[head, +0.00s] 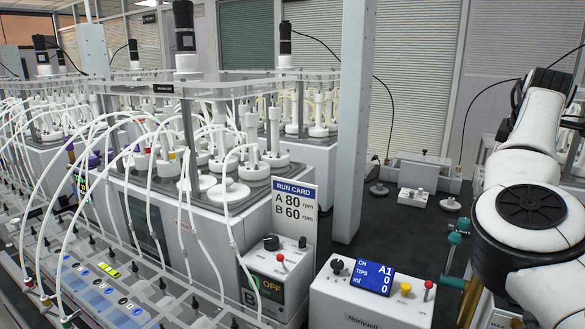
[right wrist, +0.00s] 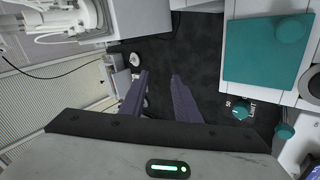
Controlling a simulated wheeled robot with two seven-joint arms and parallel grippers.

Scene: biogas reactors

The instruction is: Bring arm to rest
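My right arm (head: 525,200) comes in from the right in the head view, its white links bent in front of the bench's right part. Its gripper cannot be made out in the head view. In the right wrist view my right gripper (right wrist: 159,76) shows two dark fingers standing apart, with only dark bench surface between them. It is open and holds nothing. My left arm and left gripper are not in view.
Reactors with white tubes (head: 225,185) fill the left. A run card (head: 294,208) stands above a control box with an OFF display (head: 270,288). A box with a blue screen (head: 372,277) is at front centre. A grey post (head: 352,130) rises mid-view. Dark bench (head: 405,225) behind is partly clear.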

